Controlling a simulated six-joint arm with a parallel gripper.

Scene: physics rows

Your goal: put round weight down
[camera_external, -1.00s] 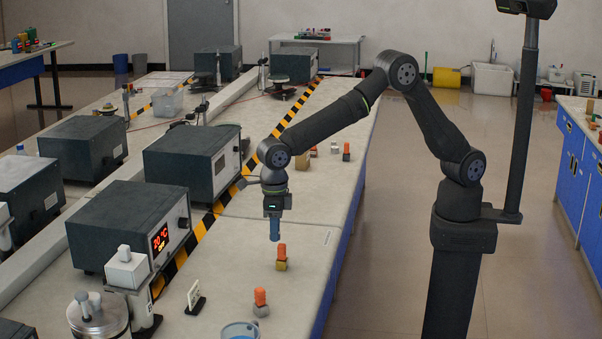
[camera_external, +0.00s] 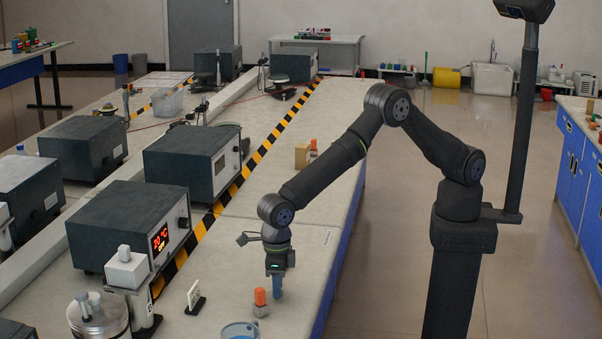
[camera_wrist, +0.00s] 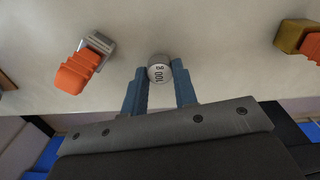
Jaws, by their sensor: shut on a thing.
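The round weight (camera_wrist: 159,70) is a small grey disc marked "100 g", seen end-on between my fingertips in the wrist view. My gripper (camera_wrist: 159,86) is shut on it. In the external view my gripper (camera_external: 277,296) points down, low over the near part of the bench, just right of a grey weight with an orange handle (camera_external: 261,305). The round weight cannot be made out there, and I cannot tell whether it touches the bench.
The grey orange-handled weight (camera_wrist: 84,65) is left of my fingers in the wrist view, apart from them. A brass orange-handled weight (camera_wrist: 297,38) is at far right. A blue-rimmed container (camera_external: 239,331) stands at the near edge.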

